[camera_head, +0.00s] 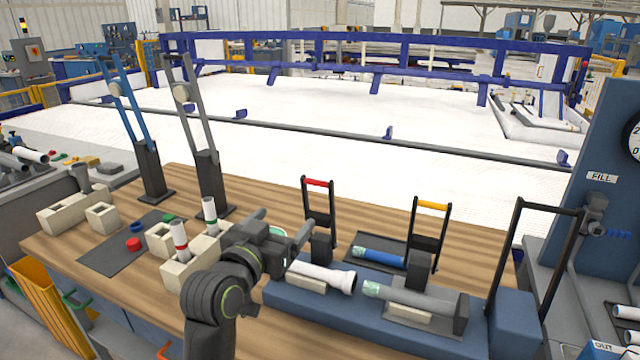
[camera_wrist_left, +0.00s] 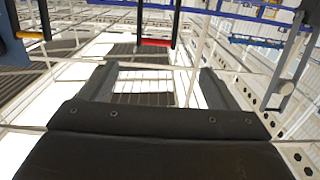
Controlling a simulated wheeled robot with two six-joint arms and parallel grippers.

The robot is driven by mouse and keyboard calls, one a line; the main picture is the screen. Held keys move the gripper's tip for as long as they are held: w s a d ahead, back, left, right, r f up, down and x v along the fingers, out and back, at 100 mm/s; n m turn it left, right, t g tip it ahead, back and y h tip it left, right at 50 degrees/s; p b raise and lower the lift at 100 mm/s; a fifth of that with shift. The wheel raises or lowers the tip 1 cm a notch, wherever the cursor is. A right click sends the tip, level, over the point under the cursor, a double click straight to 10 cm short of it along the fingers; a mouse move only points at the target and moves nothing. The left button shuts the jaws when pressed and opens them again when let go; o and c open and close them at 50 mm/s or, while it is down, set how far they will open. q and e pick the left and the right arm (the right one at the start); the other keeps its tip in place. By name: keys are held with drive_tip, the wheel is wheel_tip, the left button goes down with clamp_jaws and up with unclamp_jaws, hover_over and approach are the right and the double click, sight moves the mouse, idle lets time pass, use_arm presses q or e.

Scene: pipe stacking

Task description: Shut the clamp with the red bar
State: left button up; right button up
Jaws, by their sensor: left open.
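The clamp with the red bar (camera_head: 316,183) stands upright on the blue bench fixture, its black frame raised. The red bar also shows near the top of the left wrist view (camera_wrist_left: 155,43). My left gripper (camera_head: 289,224) is open and empty, to the left of this clamp and a little below the red bar in the head view. In the left wrist view its two fingers (camera_wrist_left: 158,72) are spread apart, with the red bar showing above the gap between them. No contact with the bar shows. My right gripper is not in view.
A second raised clamp with a yellow bar (camera_head: 432,205) stands to the right. A white pipe (camera_head: 325,277) and a grey pipe (camera_head: 415,297) lie on the blue fixture (camera_head: 370,325). Beige blocks with upright pipes (camera_head: 180,240) stand left of my arm. A tall black frame (camera_head: 548,208) rises at right.

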sight(316, 183)
use_arm(q)
drive_tip(key=x, duration=0.5)
drive_tip(key=p+x, duration=0.1)
drive_tip(key=x, duration=0.4)
drive_tip(key=r+p+x, duration=0.1)
drive_tip(key=x, duration=0.5)
drive_tip(key=shift+s+d, duration=0.1)
drive_tip(key=shift+d, duration=0.1)
drive_tip(key=shift+x, duration=0.85)
